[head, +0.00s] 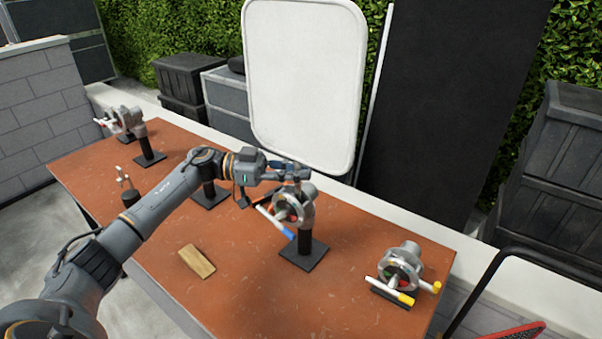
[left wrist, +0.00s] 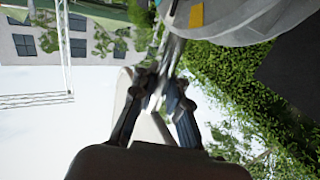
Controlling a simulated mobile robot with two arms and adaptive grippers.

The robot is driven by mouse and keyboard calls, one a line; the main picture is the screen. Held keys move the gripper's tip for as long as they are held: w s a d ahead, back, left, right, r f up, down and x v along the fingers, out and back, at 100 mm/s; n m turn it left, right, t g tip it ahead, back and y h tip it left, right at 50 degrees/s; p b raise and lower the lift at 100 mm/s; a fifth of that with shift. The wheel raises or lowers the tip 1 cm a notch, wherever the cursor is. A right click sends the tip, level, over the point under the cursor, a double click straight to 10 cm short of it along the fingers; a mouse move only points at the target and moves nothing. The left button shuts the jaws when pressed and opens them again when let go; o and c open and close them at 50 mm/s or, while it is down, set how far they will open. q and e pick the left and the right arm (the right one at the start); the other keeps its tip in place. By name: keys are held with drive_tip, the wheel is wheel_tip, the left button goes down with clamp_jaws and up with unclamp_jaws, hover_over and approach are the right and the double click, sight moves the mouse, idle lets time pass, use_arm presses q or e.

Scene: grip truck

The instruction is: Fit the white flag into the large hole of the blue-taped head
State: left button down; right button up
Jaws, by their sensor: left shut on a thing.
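The blue-taped head (head: 291,208) is a round metal piece on a black post and square base near the middle of the table. A pale rod with a blue-taped end (head: 283,231) crosses its front. My left gripper (head: 293,173) is at the top of this head. A large grey rounded surface (left wrist: 245,22) lies just beyond the fingertips. The large hole cannot be made out. My right gripper is out of view.
The brown table (head: 245,285) also bears a yellow-taped head (head: 403,265) at right, another head on a post (head: 143,128) at far left, and a wooden block (head: 196,261) in front. The front middle is clear.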

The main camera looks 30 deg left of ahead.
use_arm(q)
drive_tip(key=shift+a, duration=0.1)
idle(0.3)
drive_tip(key=shift+w+a+h, duration=0.1)
drive_tip(key=shift+a+h, duration=0.15)
drive_tip(key=shift+h, duration=0.05)
drive_tip(key=c, duration=1.3)
unclamp_jaws()
drive_tip(key=shift+a, duration=0.2)
drive_tip(key=shift+o, duration=0.2)
drive_tip(key=shift+a, duration=0.1)
drive_tip(key=v, duration=1.2)
